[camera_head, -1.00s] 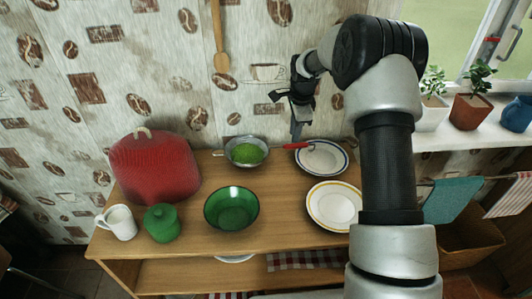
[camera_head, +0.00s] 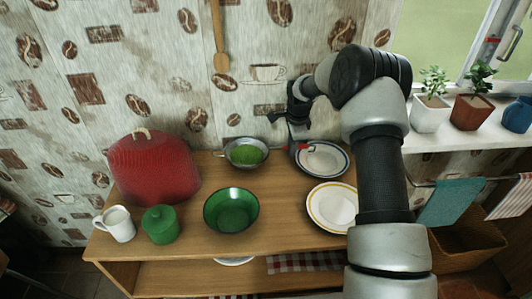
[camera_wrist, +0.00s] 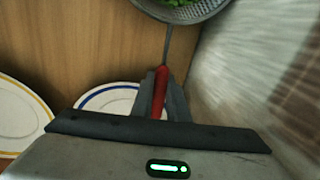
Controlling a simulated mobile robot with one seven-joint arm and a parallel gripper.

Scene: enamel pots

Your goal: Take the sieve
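The sieve (camera_head: 233,161) is a grey metal mesh bowl holding something green, at the back of the wooden counter by the wall. Its thin neck and red handle (camera_wrist: 161,80) point right toward the plates. The mesh bowl also shows at the top of the wrist view (camera_wrist: 207,12). My gripper (camera_head: 298,141) is down at the red handle, over the blue-rimmed plate. In the wrist view its two dark fingers (camera_wrist: 161,92) hug the handle on both sides, with no clear gap showing. The handle's far end is hidden by the gripper body.
A blue-rimmed plate (camera_head: 330,163) lies under and right of the handle; a yellow-rimmed plate (camera_head: 332,206) lies in front. A green bowl (camera_head: 231,211), green lidded jar (camera_head: 160,225), white mug (camera_head: 117,223) and red covered object (camera_head: 152,170) stand left. The patterned wall (camera_head: 200,60) is close behind.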

